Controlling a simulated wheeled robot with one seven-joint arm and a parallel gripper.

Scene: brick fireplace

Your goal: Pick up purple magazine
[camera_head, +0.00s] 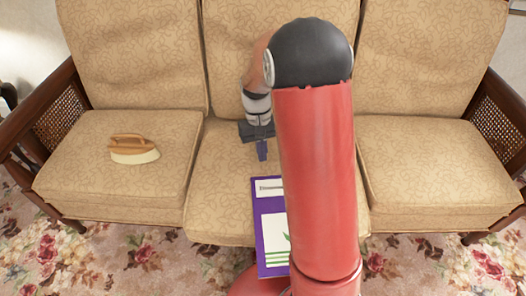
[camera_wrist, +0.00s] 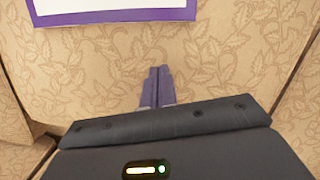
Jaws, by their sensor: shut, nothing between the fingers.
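The purple magazine (camera_head: 262,230), with white panels and green stripes, lies at the front of the sofa's middle cushion. My red arm hides its right part. In the wrist view only one purple-bordered white end of the magazine (camera_wrist: 117,17) shows at the top. My gripper (camera_head: 262,158) is above the middle cushion, a little behind the magazine's far edge and apart from it. Its fingers (camera_wrist: 157,75) are together with nothing between them.
A brown and cream iron (camera_head: 133,150) sits on the left cushion. The right cushion (camera_head: 430,165) is clear. Wooden armrests with cane panels stand at both sides of the sofa. Floral carpet (camera_head: 130,255) lies in front.

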